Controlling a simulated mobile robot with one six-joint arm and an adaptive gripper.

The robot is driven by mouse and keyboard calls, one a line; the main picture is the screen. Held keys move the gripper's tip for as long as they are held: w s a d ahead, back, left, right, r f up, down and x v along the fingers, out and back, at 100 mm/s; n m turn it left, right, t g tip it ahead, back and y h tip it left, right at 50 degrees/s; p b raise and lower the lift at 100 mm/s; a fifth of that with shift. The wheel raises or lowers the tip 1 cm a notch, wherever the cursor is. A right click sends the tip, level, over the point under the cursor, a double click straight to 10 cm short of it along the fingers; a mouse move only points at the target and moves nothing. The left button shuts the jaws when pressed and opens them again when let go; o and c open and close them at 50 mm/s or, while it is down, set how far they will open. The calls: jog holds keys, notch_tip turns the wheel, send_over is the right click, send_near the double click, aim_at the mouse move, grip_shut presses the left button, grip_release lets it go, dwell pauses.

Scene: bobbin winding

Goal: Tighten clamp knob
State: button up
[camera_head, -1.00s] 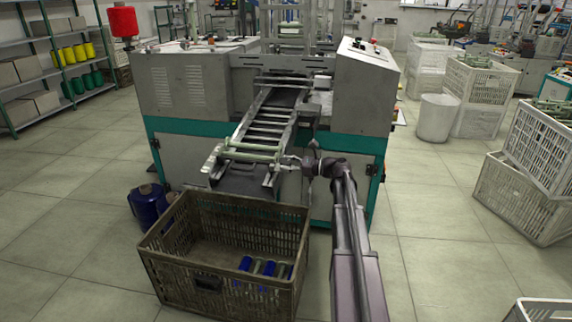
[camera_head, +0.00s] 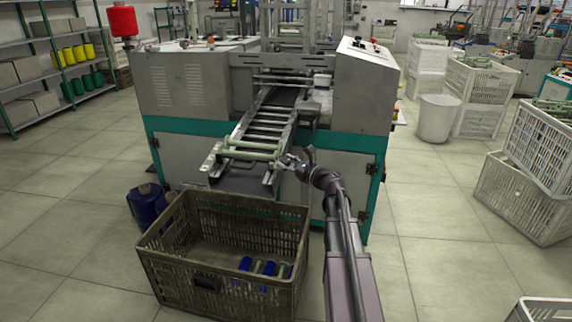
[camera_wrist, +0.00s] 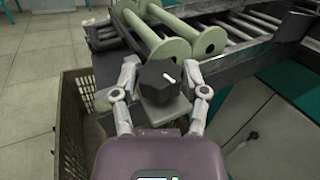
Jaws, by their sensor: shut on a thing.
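The clamp knob (camera_wrist: 156,80) is a dark, many-sided knob with a white mark on its top, in the middle of the wrist view. It sits above a grey-green block (camera_wrist: 163,112). My gripper (camera_wrist: 160,90) has one finger on each side of the knob and is shut on it. In the head view my gripper (camera_head: 289,162) is at the right side of the chute's lower end, and the knob is too small to make out there. Pale green bobbins (camera_wrist: 170,42) lie on the chute just beyond the knob.
The chute (camera_head: 265,130) slopes down from the grey and teal winding machine (camera_head: 195,85). A brown crate (camera_head: 200,282) with blue and pale green bobbins stands below the chute's end.

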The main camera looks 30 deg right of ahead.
jog(key=m+t+h, duration=0.1)
jog(key=m+h, duration=0.2)
jog(key=h, duration=0.1)
jog(key=m+t+h+b, duration=0.1)
jog(key=m+h, duration=0.1)
jog(key=h, duration=0.2)
jog(key=shift+a+m+t, duration=0.2)
jog(key=shift+m+t, duration=0.2)
jog(key=shift+m+h, duration=0.4)
jog(key=shift+h, duration=0.5)
jog(key=o, duration=1.2)
jog(key=shift+c, duration=0.2)
jog(key=shift+d, duration=0.1)
jog(key=shift+d+n+y, duration=0.1)
jog(key=shift+n+y, duration=0.6)
jog(key=shift+y, duration=0.3)
